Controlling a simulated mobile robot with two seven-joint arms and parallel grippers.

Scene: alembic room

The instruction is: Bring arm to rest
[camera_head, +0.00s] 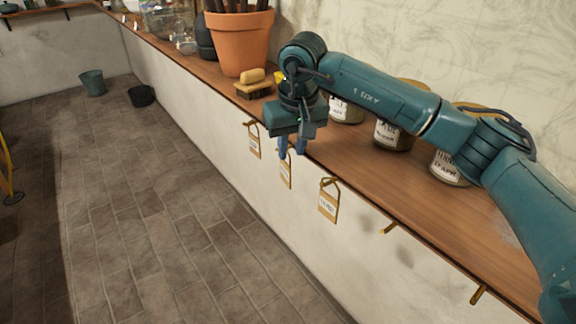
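My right arm comes in from the right edge and reaches over the wooden shelf (430,205). It is teal, bent at the elbow, and its wrist points down. My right gripper (292,150) hangs at the front edge of the shelf, with its two blue fingers apart and nothing clearly held between them. Just below and behind the fingers hangs a paper tag (286,176); its upper part is hidden by the gripper, and I cannot tell whether they touch. My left gripper is not in view.
Labelled jars (391,136) stand behind my arm. A terracotta pot (239,42) and a brush (253,85) stand left of the gripper. Other tags (328,203) and brass hooks line the shelf edge.

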